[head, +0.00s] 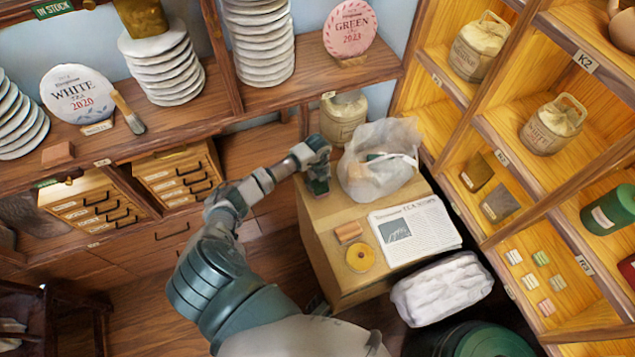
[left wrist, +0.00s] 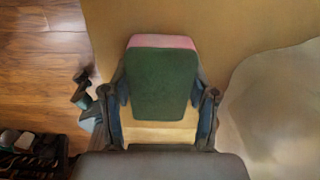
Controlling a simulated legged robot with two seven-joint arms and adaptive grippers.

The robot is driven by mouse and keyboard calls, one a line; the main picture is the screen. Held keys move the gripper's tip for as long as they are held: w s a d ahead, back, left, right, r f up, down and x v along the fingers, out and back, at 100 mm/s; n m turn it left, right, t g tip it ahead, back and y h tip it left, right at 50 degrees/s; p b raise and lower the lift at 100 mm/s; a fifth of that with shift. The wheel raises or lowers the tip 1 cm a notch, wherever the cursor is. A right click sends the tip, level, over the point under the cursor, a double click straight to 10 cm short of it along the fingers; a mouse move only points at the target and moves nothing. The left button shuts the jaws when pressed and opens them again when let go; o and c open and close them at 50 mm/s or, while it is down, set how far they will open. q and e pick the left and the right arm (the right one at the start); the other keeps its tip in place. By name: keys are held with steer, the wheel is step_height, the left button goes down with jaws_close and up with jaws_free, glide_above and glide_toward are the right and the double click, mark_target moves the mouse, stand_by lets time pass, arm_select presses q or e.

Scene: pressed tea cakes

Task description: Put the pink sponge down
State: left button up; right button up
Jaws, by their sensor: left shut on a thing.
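The pink sponge (left wrist: 163,85) is between the two fingers of my left gripper (left wrist: 162,105) in the left wrist view. Its dark green face is toward the camera, and a pink strip shows along its far edge. In the head view my left gripper (head: 319,172) is over the far left corner of a tan box-like stand (head: 318,230). The sponge shows there as a small dark green patch (head: 319,187) below the fingers. I cannot tell whether it touches the stand's top. My right gripper is not in view.
A clear plastic bag (head: 378,178) stands just right of the gripper. A newspaper (head: 415,232), orange-brown blocks (head: 348,232) and a yellow ring (head: 360,257) lie on the stand's nearer part. A cream jar (head: 343,118) is behind. Wooden shelves (head: 490,120) border the right side.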

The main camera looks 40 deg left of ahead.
arm_select(q)
steer(key=shift+d, duration=0.65)
steer(key=o, duration=1.3)
steer(key=shift+w+d, duration=0.1)
steer(key=shift+a+f, duration=0.15)
steer(key=shift+a, duration=0.6)
steer(key=shift+r, duration=0.2)
steer(key=shift+d+r+p, duration=0.15)
steer(key=shift+r+p, duration=0.1)
steer(key=shift+r, duration=1.8)
steer(key=shift+d+r+p, duration=0.15)
steer(key=shift+r+p, duration=0.15)
steer(key=shift+r, duration=1.7)
steer(key=shift+d+r+p, duration=0.15)
steer(key=shift+r+p, duration=0.1)
steer(key=shift+r, duration=1.8)
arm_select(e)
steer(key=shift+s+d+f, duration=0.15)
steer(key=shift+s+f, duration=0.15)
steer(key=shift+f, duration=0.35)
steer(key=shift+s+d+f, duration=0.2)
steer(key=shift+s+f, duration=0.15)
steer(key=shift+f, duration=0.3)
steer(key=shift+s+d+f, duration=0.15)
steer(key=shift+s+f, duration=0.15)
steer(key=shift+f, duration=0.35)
